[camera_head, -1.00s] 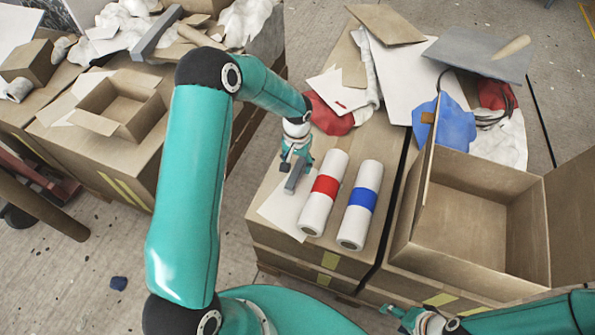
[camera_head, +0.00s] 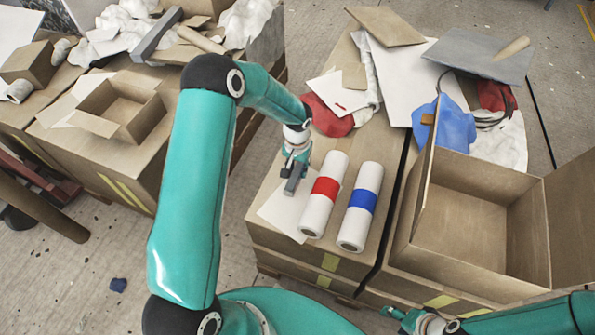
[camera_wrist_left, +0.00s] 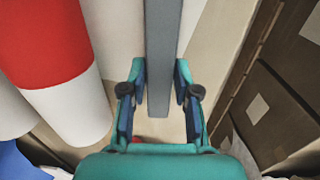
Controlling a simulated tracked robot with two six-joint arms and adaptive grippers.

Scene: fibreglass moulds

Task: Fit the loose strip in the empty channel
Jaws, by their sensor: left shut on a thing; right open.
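My left gripper (camera_head: 296,168) is shut on a grey strip (camera_head: 292,186) over the front left of the middle cardboard-topped table. In the left wrist view, the strip (camera_wrist_left: 163,50) is a long straight bar running between the two fingers (camera_wrist_left: 158,90). In the head view, the gripper hides part of the strip. I cannot make out an empty channel in either view. My right gripper (camera_head: 408,320) is open and empty at the bottom edge, in front of the open box.
A roll with a red band (camera_head: 322,205) lies just right of the left gripper, with a blue-banded roll (camera_head: 359,210) beside it. An open cardboard box (camera_head: 470,210) stands further right. A small open box (camera_head: 120,105) and another grey bar (camera_head: 157,33) lie on the left tables.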

